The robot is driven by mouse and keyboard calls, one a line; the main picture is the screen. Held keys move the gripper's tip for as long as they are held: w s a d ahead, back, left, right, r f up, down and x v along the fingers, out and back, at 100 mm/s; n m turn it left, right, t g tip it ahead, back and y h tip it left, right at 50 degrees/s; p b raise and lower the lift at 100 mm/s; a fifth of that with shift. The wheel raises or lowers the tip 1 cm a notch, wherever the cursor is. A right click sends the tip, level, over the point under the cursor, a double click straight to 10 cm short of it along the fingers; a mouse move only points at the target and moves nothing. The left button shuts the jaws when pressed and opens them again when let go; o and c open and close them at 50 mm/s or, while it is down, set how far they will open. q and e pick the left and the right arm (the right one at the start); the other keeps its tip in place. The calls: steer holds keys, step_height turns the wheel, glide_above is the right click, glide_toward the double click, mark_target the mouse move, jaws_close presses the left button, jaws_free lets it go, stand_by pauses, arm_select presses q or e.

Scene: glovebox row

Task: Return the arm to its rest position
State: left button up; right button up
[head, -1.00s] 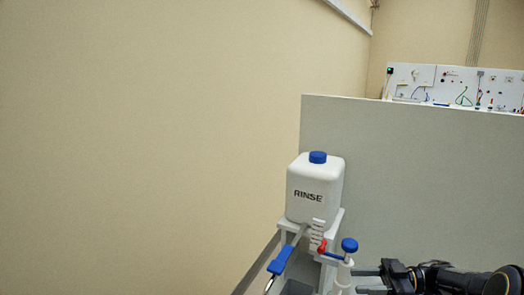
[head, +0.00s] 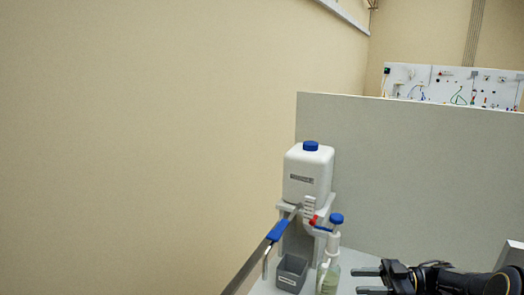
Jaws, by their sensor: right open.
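My right arm enters from the lower right in the head view. Its black gripper (head: 364,281) is open and empty, its two fingers pointing left. The fingertips are a little to the right of a clear pump bottle (head: 330,280) with a blue top, with a visible gap between them. My left gripper is out of view.
A white canister (head: 307,170) with a blue cap sits on a white stand. A tap with a blue lever (head: 277,231) and a red part is below it. A grey bin (head: 291,274) stands beside the pump bottle. A grey partition (head: 420,170) rises behind. A pegboard (head: 450,85) is beyond it.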

steer(key=w+d+r+m+t+h+b, duration=0.2)
steer(key=w+d+r+m+t+h, duration=0.1)
steer(key=r+m+t+h, duration=0.35)
steer(key=w+d+r+m+t+h+b, duration=0.25)
steer(key=r+m+t+h, duration=0.2)
steer(key=r+t, duration=0.45)
steer(key=s+d+f+m+g+h+b, duration=0.1)
steer(key=s+f+m+g+h+b, duration=0.1)
steer(key=s+f+m+h, duration=0.5)
steer(key=s+f+m+g+h+b, duration=0.1)
steer(key=s+f+g+b, duration=0.2)
steer(key=s, duration=0.8)
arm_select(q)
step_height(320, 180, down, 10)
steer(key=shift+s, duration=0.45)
arm_select(e)
steer(key=s+a+f+g+y, duration=0.2)
steer(key=s+a+f, duration=0.3)
steer(key=s, duration=0.3)
steer(key=s+a+f+g+y, duration=0.2)
steer(key=s+a+f+g, duration=0.2)
steer(key=s, duration=0.5)
step_height(320, 180, down, 4)
steer(key=a, duration=0.2)
steer(key=shift+s+a+r+y, duration=0.2)
steer(key=shift+s+a+y, duration=0.1)
steer(key=shift+y, duration=0.1)
